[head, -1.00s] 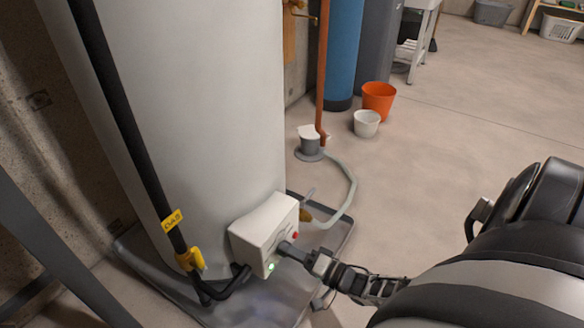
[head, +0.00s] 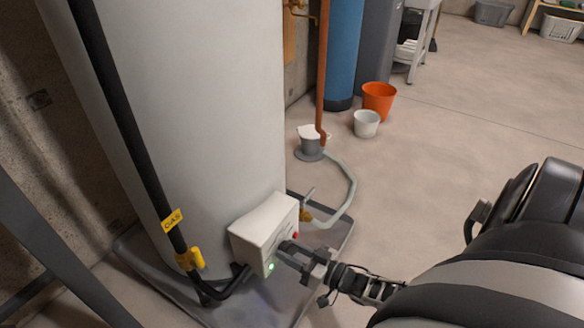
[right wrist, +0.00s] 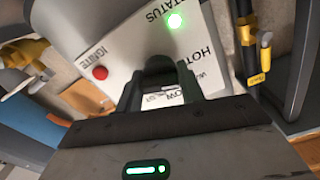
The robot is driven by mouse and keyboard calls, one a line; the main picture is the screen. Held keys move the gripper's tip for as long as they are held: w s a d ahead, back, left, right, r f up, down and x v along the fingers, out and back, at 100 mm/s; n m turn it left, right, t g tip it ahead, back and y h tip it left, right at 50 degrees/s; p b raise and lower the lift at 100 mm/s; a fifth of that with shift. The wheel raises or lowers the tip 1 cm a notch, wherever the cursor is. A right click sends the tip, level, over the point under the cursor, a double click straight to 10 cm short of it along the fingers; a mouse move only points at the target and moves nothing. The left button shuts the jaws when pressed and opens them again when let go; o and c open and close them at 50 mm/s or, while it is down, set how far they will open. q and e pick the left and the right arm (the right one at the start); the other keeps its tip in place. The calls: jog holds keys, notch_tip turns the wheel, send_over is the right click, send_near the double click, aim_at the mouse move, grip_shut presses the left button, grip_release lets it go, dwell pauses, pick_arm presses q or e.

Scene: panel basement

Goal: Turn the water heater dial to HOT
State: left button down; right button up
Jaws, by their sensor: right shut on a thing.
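The water heater (head: 190,100) is a tall pale tank at the left of the head view. Its white control box (head: 262,232) sits low on the front. My right gripper (head: 290,248) is at the box face, shut on the dial, which the dark fingers mostly hide. In the right wrist view the gripper (right wrist: 163,68) covers the middle of the white panel (right wrist: 135,50). The HOT label (right wrist: 190,62) shows beside the fingers, and a partly hidden label ending in "OW" lies between them. The dial's pointer cannot be made out. My left gripper is not in view.
A green status light (right wrist: 174,21) is lit and a red IGNITE button (right wrist: 100,72) is near the fingers. A black gas pipe (head: 128,130) with a yellow valve (head: 190,259) runs left of the box. A pale hose (head: 350,190) curves behind. Open floor lies right.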

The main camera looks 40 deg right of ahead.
jog(key=shift+n, duration=0.6)
jog(key=shift+s, duration=0.1)
jog(key=o, duration=1)
jog(key=shift+c, duration=0.2)
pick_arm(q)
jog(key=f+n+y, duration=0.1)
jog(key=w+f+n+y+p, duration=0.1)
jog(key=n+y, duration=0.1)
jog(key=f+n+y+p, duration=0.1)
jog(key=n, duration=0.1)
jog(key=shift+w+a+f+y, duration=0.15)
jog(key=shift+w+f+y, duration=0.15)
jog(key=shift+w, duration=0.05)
pick_arm(e)
jog(key=v, duration=1.6)
